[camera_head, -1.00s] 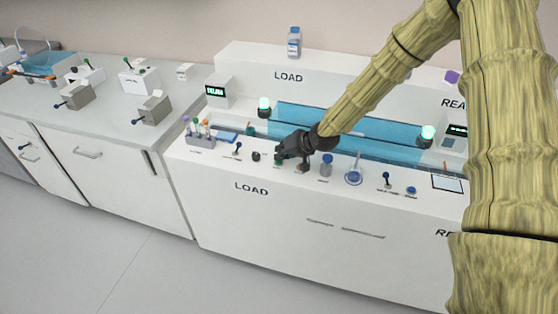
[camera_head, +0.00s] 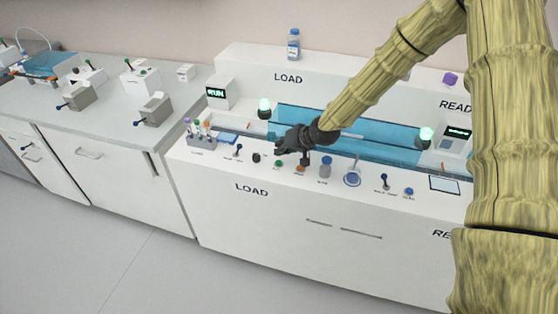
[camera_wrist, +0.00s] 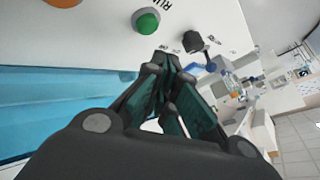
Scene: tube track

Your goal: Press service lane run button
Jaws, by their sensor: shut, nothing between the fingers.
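The green run button (camera_wrist: 147,21) shows in the wrist view, with the letters RUN beside it on the white counter. In the head view the green button (camera_head: 277,163) sits on the front strip of the white LOAD counter. My gripper (camera_head: 282,150) is shut and empty, above and just behind the button, apart from it. In the wrist view the closed fingertips (camera_wrist: 165,62) lie below the button in the picture. The small display (camera_head: 216,92) at the counter's left reads RUN in green.
A black knob (camera_head: 256,157) and a lever (camera_head: 239,149) stand left of the button. A blue lane (camera_head: 375,131) runs behind. A tube rack (camera_head: 201,140) stands far left.

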